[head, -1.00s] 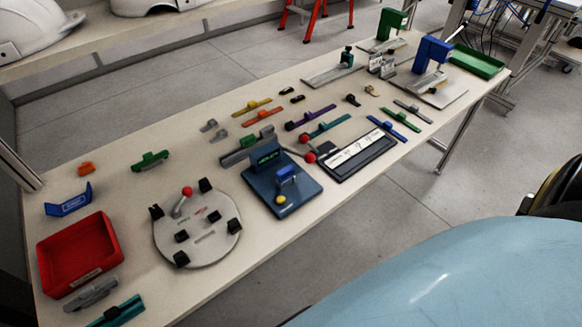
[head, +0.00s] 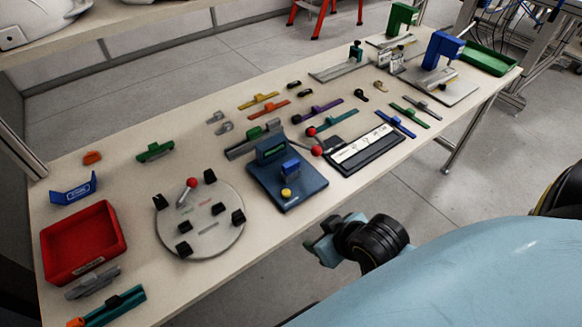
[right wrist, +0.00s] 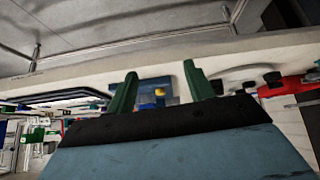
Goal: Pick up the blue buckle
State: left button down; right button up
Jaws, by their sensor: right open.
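A blue buckle strip (head: 396,124) lies flat at the right part of the table, between a green strip and the black-framed panel. My right gripper (head: 318,243) is open and empty, off the table's front edge and below and left of the buckle in the head view. In the right wrist view, its two green fingers (right wrist: 160,82) stand apart, with a blue fixture seen beyond them. I cannot make out the blue buckle in the right wrist view. My left gripper is not in view.
The black-framed panel (head: 366,150) and the dark blue fixture (head: 305,190) lie near the table's front edge. A green strip (head: 409,115) lies close beside the buckle. A round grey plate (head: 210,238) and red tray (head: 112,248) are at left.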

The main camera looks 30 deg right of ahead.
aim_at(293, 165)
jog(key=w+d+r+t, duration=0.5)
jog(key=w+t, duration=0.1)
jog(key=w, duration=0.2)
jog(key=shift+m, duration=0.4)
jog(key=x, duration=0.5)
jog(key=b+x, duration=0.1)
jog(key=x, duration=0.1)
jog(key=shift+w+r, duration=0.1)
jog(key=shift+w, duration=0.4)
jog(key=x, duration=0.3)
jog(key=b+x, duration=0.1)
jog(key=x, duration=0.1)
jog(key=shift+w+d+r, duration=0.1)
jog(key=shift+w+r, duration=0.15)
jog(key=shift+r, duration=0.15)
jog(key=c, duration=0.8)
